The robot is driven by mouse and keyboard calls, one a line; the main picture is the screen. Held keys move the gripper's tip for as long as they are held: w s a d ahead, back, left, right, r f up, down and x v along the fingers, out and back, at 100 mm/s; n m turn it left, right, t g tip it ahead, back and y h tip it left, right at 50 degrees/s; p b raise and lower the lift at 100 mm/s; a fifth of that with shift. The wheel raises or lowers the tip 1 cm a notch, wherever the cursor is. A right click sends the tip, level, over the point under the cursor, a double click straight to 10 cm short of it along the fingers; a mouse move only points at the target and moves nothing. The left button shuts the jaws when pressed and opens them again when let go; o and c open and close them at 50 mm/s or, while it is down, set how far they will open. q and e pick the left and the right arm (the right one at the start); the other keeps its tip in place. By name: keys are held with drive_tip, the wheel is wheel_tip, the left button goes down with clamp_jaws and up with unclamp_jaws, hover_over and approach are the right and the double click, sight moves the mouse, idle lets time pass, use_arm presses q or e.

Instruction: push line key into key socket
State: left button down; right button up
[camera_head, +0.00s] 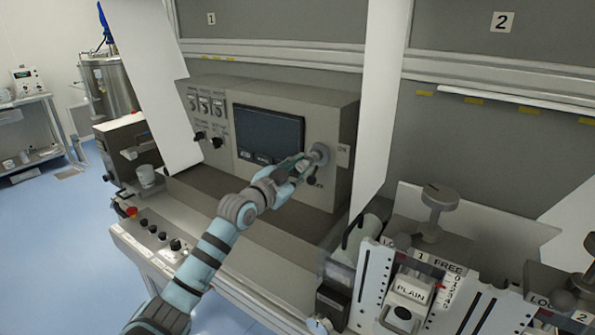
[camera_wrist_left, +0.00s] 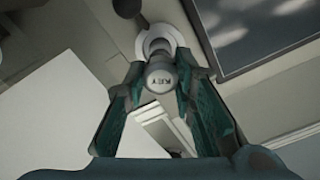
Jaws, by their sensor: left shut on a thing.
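The line key, a grey cylinder marked KEY (camera_wrist_left: 161,79), is between the fingers of my left gripper (camera_wrist_left: 163,95) in the left wrist view. My left gripper (camera_head: 297,168) is shut on it in front of the control box in the head view. The key socket (camera_head: 320,154) is a round grey boss on the box's front, right of the dark screen. It also shows in the left wrist view as a pale ring (camera_wrist_left: 160,37) just beyond the key. The key is close to the socket and roughly in line with it; whether it is inside I cannot tell. My right gripper is not in view.
The dark screen (camera_head: 268,134) is left of the socket, with several switches (camera_head: 206,104) further left. A pale upright panel (camera_head: 382,100) stands right of the box.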

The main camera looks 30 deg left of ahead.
use_arm(q)
drive_tip(key=shift+w+b, duration=0.65)
drive_tip(key=shift+w, duration=0.3)
idle(0.4)
drive_tip(key=c, duration=1.3)
unclamp_jaws()
drive_tip(key=s, duration=1.2)
drive_tip(key=shift+w, duration=0.1)
